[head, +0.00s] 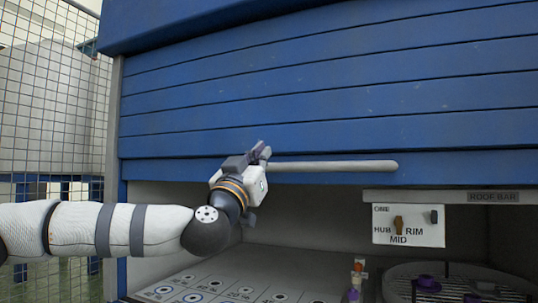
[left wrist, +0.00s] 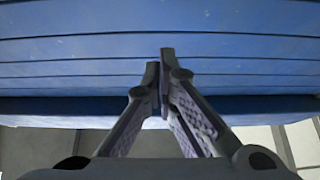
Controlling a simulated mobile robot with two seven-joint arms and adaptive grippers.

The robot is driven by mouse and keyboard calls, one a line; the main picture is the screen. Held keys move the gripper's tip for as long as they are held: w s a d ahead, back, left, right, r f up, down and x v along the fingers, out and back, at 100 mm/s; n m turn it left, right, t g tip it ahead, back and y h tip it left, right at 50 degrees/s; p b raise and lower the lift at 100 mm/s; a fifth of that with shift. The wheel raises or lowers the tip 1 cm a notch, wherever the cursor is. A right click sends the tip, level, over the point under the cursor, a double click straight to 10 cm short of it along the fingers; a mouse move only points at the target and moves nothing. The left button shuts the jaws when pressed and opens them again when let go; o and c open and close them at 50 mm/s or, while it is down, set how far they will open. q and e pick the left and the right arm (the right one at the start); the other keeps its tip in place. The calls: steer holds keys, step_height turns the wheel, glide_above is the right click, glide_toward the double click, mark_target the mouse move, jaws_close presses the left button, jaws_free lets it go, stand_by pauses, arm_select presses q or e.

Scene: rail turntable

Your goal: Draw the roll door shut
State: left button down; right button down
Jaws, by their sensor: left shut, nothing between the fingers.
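The blue slatted roll door (head: 300,110) is partly down, with an open gap under its bottom edge. A pale horizontal bar handle (head: 340,167) runs along its lowest slat. My left gripper (head: 260,153) is at the left end of the bar, in front of the door. Its fingers are shut with nothing between them. In the left wrist view the fingertips (left wrist: 161,65) come together in front of the blue slats (left wrist: 240,65), and the bar cannot be made out there. Whether the gripper touches the bar or door is unclear. My right gripper is not in view.
Under the door is a bay with a marked board (head: 240,292), a small orange and purple item (head: 356,280), a round turntable (head: 455,272) and a switch panel (head: 408,226). A "ROOF BAR" label (head: 493,197) sits at right. A wire mesh fence (head: 50,110) stands at left.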

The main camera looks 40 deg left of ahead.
arm_select(q)
steer(key=w+a, duration=0.1)
steer(key=w, duration=0.8)
steer(key=shift+w+a+r, duration=0.2)
steer(key=shift+a+r, duration=0.1)
steer(key=shift+a, duration=0.1)
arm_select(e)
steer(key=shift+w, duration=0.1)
